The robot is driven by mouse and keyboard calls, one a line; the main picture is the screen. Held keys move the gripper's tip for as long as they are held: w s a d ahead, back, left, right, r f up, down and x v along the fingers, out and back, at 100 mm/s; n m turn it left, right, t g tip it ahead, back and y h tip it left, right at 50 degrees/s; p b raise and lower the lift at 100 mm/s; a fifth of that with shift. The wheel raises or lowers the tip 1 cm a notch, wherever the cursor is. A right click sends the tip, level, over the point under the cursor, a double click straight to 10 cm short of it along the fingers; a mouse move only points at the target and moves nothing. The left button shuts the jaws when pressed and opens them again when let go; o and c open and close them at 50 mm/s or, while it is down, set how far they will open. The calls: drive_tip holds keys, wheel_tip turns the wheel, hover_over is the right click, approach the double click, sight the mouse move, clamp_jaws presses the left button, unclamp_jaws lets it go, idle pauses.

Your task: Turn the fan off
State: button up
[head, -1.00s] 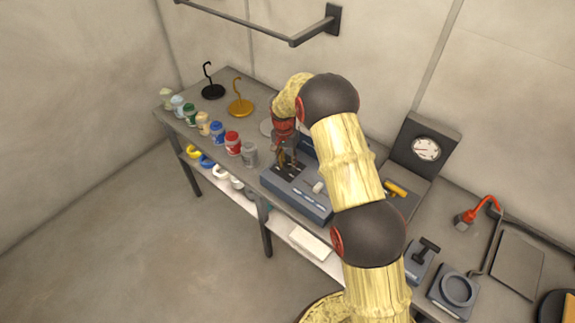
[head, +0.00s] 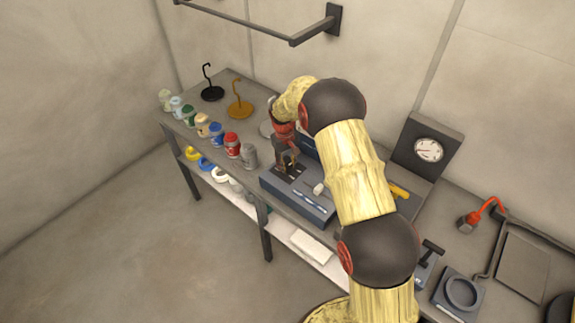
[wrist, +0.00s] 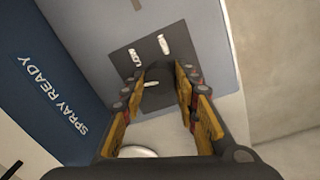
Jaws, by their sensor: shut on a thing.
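A grey-blue control box (head: 312,211) sits on the bench, with a dark switch plate and a pale knob (head: 319,188) on top. My gripper (head: 287,168) points down at the dark plate, left of the pale knob. In the wrist view, the dark plate (wrist: 128,61) has several small white labels or marks. My gripper (wrist: 162,84) is shut on a dark control on that plate, mostly hidden between the fingertips. The control's exact shape and setting cannot be told. I cannot make out a fan itself.
A blue "SPRAY READY" panel (wrist: 45,85) stands beside the plate. Several paint jars line the bench's front left, near a red-labelled jar (head: 232,145). Black (head: 212,92) and orange (head: 240,108) hook stands are behind them. A dial gauge (head: 428,150) stands at right.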

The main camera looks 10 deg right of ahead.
drive_tip(key=shift+w+r+n, duration=0.1)
drive_tip(key=shift+n, duration=1)
drive_tip(key=o, duration=1.2)
drive_tip(key=shift+c, duration=0.2)
wheel_tip(320, 180, up, 12)
drive_tip(key=shift+s+a, duration=0.25)
drive_tip(key=shift+a, duration=0.1)
